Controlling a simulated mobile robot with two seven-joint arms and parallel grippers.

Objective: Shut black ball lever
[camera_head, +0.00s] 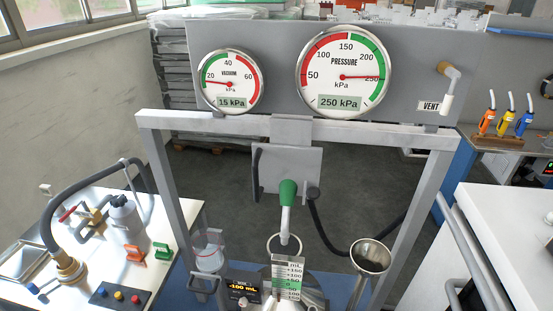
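A round black piece (313,193) sits at the right edge of the grey plate below the gauges. A black hose runs down and right from it, and I cannot tell whether it is a lever's ball or a hose fitting. Beside it on the left is a lever with a green grip (288,192) and a pale shaft pointing down. A curved black handle (256,175) stands at the plate's left edge. Neither of my grippers is in view.
A grey frame (300,128) carries a vacuum gauge (230,82), a pressure gauge (343,72) and a white-handled VENT lever (447,98). A metal funnel (370,256) stands right of centre.

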